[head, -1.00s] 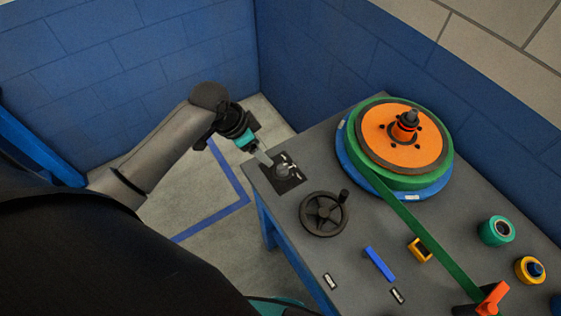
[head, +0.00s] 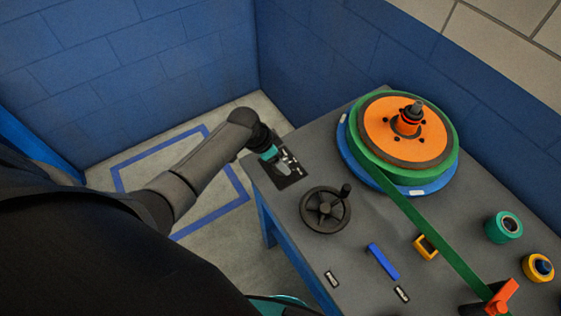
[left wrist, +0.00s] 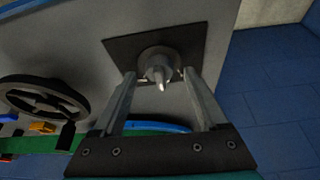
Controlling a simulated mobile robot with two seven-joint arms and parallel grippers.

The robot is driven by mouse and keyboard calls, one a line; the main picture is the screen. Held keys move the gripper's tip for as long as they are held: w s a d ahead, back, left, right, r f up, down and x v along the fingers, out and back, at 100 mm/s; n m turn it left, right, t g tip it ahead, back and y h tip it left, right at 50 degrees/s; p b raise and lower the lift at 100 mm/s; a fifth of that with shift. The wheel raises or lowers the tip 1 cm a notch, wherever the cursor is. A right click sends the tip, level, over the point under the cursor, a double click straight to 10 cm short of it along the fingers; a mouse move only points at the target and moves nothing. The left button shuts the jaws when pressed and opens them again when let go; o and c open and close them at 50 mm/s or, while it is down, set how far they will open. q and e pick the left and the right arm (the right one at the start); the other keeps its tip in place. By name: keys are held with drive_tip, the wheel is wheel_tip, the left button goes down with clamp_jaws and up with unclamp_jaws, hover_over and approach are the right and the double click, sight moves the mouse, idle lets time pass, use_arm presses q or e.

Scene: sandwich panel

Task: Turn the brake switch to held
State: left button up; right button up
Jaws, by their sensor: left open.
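The brake switch is a grey knob with a pale pointed lever (left wrist: 158,68) on a dark square plate (left wrist: 120,50), seen in the left wrist view. In the head view the plate (head: 293,177) with white markings lies at the table's near left corner, and my gripper mostly hides the knob. My left gripper (head: 277,164) is over the plate. In the left wrist view its two fingers (left wrist: 159,76) are apart, one on each side of the knob. I cannot tell whether they touch it. My right gripper is not in view.
A black handwheel (head: 325,210) stands beside the plate. Behind it is a large orange and green reel (head: 380,135) with a green strap (head: 430,235) running across the grey table (head: 355,255). A blue bar (head: 383,262) and a yellow block (head: 426,247) lie nearer. Blue walls close the corner.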

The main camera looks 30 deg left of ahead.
use_arm(q)
drive_tip(key=shift+w+d+f, duration=0.15)
drive_tip(key=shift+w+f, duration=0.05)
drive_tip(key=shift+f, duration=0.45)
clamp_jaws()
